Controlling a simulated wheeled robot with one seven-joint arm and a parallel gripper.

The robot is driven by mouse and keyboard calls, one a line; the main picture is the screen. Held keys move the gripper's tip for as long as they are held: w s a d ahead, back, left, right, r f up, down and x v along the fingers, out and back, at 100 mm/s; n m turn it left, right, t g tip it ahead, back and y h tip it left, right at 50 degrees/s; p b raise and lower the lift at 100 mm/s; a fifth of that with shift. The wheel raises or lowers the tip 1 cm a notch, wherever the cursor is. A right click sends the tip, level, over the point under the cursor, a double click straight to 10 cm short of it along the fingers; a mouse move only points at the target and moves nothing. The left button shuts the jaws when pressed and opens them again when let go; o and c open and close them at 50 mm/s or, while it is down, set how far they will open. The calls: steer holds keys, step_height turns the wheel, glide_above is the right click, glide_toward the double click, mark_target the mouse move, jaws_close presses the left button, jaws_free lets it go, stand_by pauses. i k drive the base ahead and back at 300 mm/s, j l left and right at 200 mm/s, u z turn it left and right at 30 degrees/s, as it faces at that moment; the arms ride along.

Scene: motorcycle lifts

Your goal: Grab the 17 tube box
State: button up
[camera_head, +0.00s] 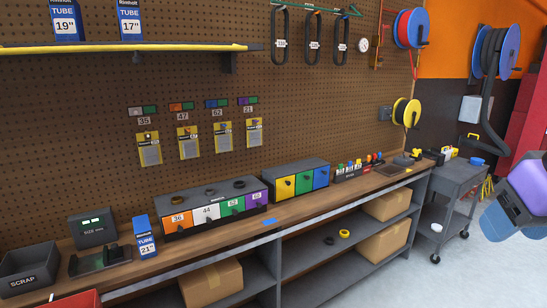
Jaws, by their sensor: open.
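The 17" tube box (130,20) is a blue and white carton standing upright at the top left, on the wall shelf (130,48) with the yellow front edge. Its top is cut off by the picture edge. A similar 19" tube box (65,22) stands to its left, with a gap between them. A 21" tube box (145,237) stands on the workbench below. Part of my arm shows at the right edge, far from the shelf. My gripper's fingers are not in view.
The workbench (240,222) runs along the pegboard wall. It bears a scrap bin (28,272), a colored drawer unit (215,205) and a second drawer unit (300,183). A grey cart (455,180) stands at the far right. Open floor lies in front of the bench.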

mark_target(128, 11)
steer(key=j+u, duration=0.15)
steer(key=u, duration=0.45)
steer(key=l+u, duration=0.15)
steer(key=u, duration=0.4)
